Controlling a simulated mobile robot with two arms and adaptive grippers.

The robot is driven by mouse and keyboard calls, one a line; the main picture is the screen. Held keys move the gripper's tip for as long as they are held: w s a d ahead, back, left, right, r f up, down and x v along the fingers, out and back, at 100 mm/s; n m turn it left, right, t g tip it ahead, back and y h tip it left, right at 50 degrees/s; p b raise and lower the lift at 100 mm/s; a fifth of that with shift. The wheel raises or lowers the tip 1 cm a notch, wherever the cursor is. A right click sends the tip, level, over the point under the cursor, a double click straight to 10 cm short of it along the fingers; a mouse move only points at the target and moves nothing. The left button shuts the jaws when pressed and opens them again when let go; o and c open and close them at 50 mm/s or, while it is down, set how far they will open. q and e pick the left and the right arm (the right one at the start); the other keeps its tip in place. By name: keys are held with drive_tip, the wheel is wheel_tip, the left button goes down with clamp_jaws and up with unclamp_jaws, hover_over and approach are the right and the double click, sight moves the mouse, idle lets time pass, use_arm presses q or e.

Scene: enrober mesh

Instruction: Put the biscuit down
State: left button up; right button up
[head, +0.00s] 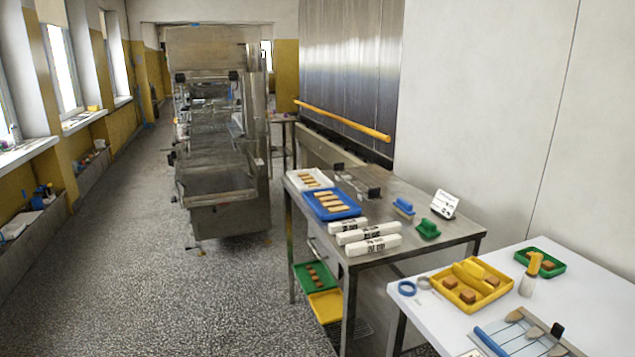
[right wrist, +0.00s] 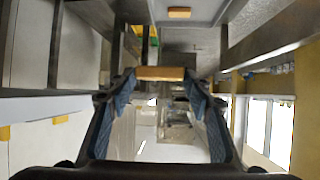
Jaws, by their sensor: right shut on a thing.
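My right gripper (right wrist: 160,75) is shut on a tan rectangular biscuit (right wrist: 161,73), which spans the gap between its two fingertips in the right wrist view. No surface is seen touching the held biscuit. Another tan block, like a biscuit (right wrist: 179,12), lies beyond it at the top of that view on a pale surface. In the head view, several biscuits (head: 331,202) lie in a blue tray (head: 355,212) on the steel table, with more in a white tray (head: 293,175) behind it. Neither gripper shows in the head view, and the left one is in no view.
The steel enrober (head: 220,190) stands on the speckled floor at the left centre. The steel table (head: 408,188) also holds white labelled bars (head: 368,246), a green brush (head: 428,229) and a blue one. A white table (head: 440,318) at the right carries a yellow tray (head: 437,282) and tools.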

wheel_tip(320, 180, up, 18)
drive_tip(key=s+n+g+y, duration=0.3)
drive_tip(key=n+y, duration=0.3)
drive_tip(key=n, duration=0.2)
drive_tip(key=shift+d+g+y, duration=0.35)
drive_tip(key=shift+g+y, duration=0.05)
drive_tip(key=shift+g, duration=0.5)
drive_tip(key=shift+f, duration=0.1)
